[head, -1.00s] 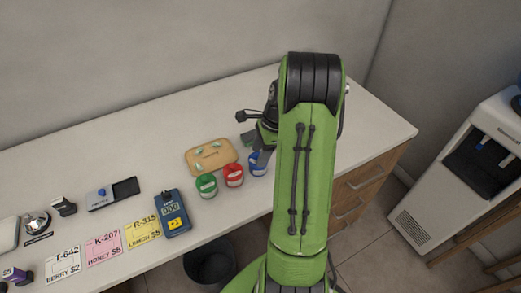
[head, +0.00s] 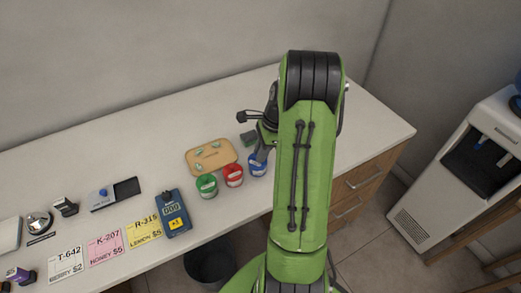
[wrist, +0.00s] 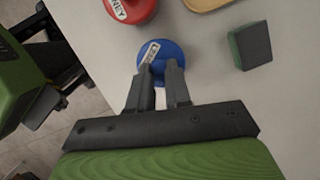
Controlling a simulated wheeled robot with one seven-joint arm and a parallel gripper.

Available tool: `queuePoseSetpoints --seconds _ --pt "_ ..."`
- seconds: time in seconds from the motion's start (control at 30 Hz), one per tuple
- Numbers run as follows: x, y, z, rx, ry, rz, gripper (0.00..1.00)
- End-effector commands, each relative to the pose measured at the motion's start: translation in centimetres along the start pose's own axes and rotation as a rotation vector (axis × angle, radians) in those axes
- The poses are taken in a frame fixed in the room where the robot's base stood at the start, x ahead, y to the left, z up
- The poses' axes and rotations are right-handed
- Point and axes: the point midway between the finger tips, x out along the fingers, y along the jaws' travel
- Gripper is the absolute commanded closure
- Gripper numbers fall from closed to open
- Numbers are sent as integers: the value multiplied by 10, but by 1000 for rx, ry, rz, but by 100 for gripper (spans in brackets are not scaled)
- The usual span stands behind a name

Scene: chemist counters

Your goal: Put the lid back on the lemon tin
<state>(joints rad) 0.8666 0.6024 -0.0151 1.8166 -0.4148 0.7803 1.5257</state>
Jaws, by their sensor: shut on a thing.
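The blue tin (head: 257,169) stands upright at the right end of a row of three tins on the counter. Its white label is only partly legible in the wrist view, and I take it for the lemon tin. My gripper (wrist: 160,66) points down over it, fingers shut on the round blue lid (wrist: 178,50) between the tips. In the head view my gripper (head: 262,154) is right at the tin's top, partly hidden by my arm. I cannot tell whether the lid is seated on the tin or just above it.
The red tin (head: 233,175), marked honey, and the green tin (head: 206,185) stand close on the left. A tan board (head: 211,156) lies behind them, and a dark green block (wrist: 250,45) sits nearby. A blue device (head: 173,213) and price cards (head: 105,243) lie farther left.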

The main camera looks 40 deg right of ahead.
Motion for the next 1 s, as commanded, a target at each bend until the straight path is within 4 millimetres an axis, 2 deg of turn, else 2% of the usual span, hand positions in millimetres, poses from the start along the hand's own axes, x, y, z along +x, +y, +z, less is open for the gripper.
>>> queuePoseSetpoints --seconds 0.97,1.0 --pt "2 0 0 1 0 1 100" --pt "2 0 0 1 0 1 77"
